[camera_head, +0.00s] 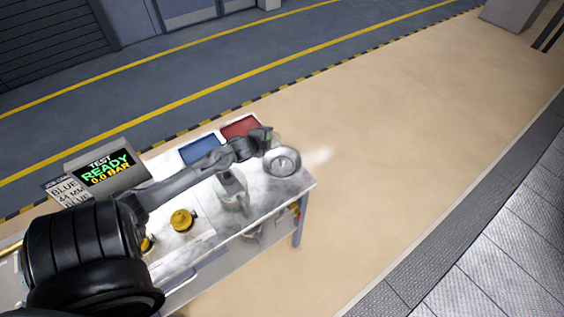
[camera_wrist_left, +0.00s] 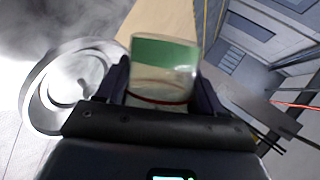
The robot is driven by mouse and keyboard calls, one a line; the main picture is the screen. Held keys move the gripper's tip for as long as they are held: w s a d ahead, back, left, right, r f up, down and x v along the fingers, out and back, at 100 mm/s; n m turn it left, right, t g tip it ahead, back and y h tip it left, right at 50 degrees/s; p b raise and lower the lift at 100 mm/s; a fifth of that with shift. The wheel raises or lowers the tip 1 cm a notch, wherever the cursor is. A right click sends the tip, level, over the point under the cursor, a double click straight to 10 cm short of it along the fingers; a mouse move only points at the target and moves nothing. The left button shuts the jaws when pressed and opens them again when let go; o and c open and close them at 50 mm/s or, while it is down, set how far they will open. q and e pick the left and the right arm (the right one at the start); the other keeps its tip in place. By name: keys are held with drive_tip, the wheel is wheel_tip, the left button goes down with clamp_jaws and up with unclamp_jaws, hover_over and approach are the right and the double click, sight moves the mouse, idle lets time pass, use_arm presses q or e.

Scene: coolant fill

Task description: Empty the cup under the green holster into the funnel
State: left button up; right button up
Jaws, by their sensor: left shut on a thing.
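My left gripper (camera_head: 266,137) reaches across the bench from the left and is shut on a clear cup (camera_wrist_left: 164,60). In the left wrist view the cup sits between the dark fingers (camera_wrist_left: 160,92), with a green area in its upper part and a thin red line lower down. A round grey funnel (camera_head: 282,162) stands at the bench's right end, just beside the gripper. It also shows in the left wrist view (camera_wrist_left: 45,95), left of the cup. The cup is hard to make out in the head view, and its tilt is unclear. My right gripper is out of view.
A blue tray (camera_head: 199,149) and a red tray (camera_head: 240,126) lie along the bench's back edge. A display (camera_head: 105,168) reads "TEST READY 0.0 BAR". Yellow-capped fittings (camera_head: 182,219) and a grey upright part (camera_head: 232,190) stand on the bench. Open floor lies right of it.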

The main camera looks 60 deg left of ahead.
use_arm(q)
drive_tip(key=shift+w+d+f+m+y+b, duration=0.1)
drive_tip(key=shift+d+m+y+b, duration=0.25)
drive_tip(key=shift+b, duration=0.35)
drive_tip(key=shift+w+d+f+m+y+b, duration=0.15)
drive_tip(key=shift+d+f+m+y+b, duration=0.15)
drive_tip(key=shift+b, duration=0.55)
drive_tip(key=shift+w+d+f+m+y+b, duration=0.1)
drive_tip(key=shift+d+f+m+y+b, duration=0.25)
drive_tip(key=shift+b, duration=0.7)
drive_tip(key=shift+a+y+b, duration=0.1)
drive_tip(key=shift+y+b, duration=0.2)
drive_tip(key=shift+b, duration=0.25)
